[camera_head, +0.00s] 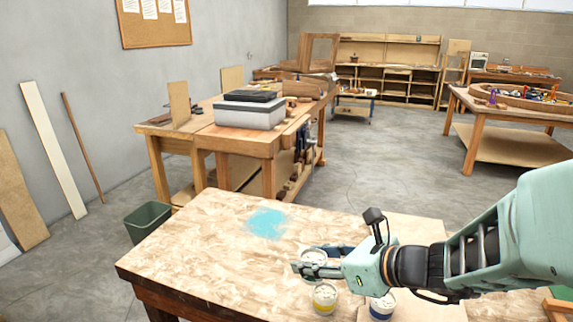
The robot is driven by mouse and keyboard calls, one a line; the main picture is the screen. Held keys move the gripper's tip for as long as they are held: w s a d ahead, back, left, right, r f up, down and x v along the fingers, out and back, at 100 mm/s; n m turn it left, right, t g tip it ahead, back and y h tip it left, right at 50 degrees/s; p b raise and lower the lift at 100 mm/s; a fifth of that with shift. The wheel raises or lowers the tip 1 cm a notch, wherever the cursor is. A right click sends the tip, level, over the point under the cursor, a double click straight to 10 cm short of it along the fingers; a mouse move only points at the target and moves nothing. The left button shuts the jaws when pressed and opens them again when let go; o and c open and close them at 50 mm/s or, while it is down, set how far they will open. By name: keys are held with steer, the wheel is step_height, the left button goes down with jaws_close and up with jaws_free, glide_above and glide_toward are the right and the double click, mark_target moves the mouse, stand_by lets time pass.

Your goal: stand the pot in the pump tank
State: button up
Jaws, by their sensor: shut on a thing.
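My gripper (310,269) reaches in from the right over the near worktable. It is shut on a small pale pot (314,255), mostly hidden behind the fingers; its rim shows just above them. A white pot with a yellow band (325,298) stands on the table just below the fingers. Another white pot, with a blue band (382,306), stands to its right, partly under my arm. A dark blue thing (341,250) shows behind the gripper, mostly hidden. I cannot tell which thing is the pump tank.
The near worktable (190,262) is clear on its left, with a flat light-blue patch (267,223) at the back. A pale board (430,312) lies at the front right. A green bin (148,222) stands on the floor. A workbench (205,133) with a grey box stands behind.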

steer(key=w+d+f+m+t+h+p, duration=0.1)
steer(key=w+d+f+m+t+h, duration=0.15)
steer(key=w+d+m+h, duration=0.4)
step_height(320, 180, up, 16)
steer(key=d+y+p, duration=0.1)
steer(key=p, duration=1.5)
steer(key=shift+w+r+n+t, duration=0.2)
steer(key=shift+w+n+t, duration=0.15)
steer(key=shift+w, duration=0.05)
